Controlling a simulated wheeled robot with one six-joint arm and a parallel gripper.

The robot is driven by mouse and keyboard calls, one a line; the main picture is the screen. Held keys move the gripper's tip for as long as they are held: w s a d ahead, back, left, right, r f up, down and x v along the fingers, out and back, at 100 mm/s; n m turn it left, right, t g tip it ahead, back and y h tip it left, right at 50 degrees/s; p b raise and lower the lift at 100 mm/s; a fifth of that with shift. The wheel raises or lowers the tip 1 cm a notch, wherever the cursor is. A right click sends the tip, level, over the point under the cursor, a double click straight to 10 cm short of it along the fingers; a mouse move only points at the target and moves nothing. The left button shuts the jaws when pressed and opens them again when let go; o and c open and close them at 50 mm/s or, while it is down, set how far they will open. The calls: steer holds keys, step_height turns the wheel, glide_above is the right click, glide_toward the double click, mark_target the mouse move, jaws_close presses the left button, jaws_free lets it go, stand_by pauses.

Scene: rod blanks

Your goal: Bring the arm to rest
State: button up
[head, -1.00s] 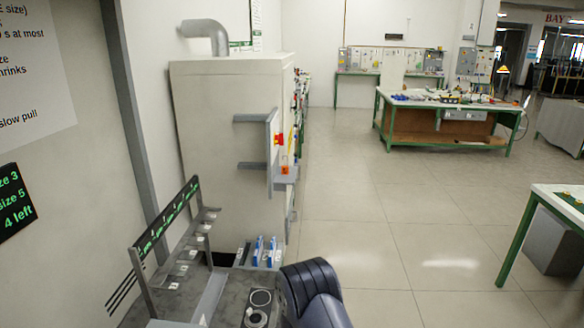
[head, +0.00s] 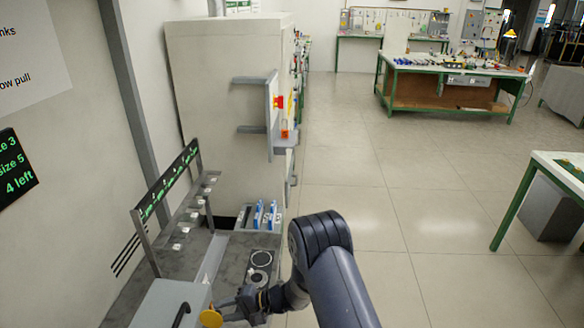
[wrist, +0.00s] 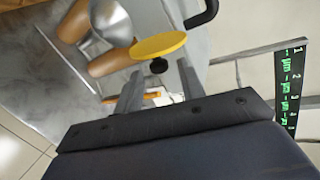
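My gripper (head: 238,304) is low in the head view, at the front of the grey bench and just right of a yellow disc (head: 211,318). In the wrist view my gripper's two fingers (wrist: 160,75) stand apart, with nothing visibly clamped between them. The yellow disc (wrist: 158,46), with a black knob under it, is just beyond the fingertips; I cannot tell whether they touch. My arm (head: 335,275) bends down from the right of the bench.
A grey box (head: 165,303) with a black handle is left of the gripper. Round black fixtures (head: 260,262) and blue items (head: 265,214) lie behind it. A slotted rack (head: 165,200) lines the wall. A tall cabinet (head: 215,110) stands behind. Open floor (head: 400,200) lies right.

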mark_target(219, 313)
steer(key=x, duration=0.3)
steer(key=shift+a+f, duration=0.1)
steer(key=shift+a, duration=0.05)
steer(key=shift+s+r+n+t+b, duration=0.35)
steer(key=shift+n+t+b, duration=0.25)
steer(key=shift+n, duration=0.2)
steer(key=shift+w+r, duration=0.1)
steer(key=shift+w, duration=0.05)
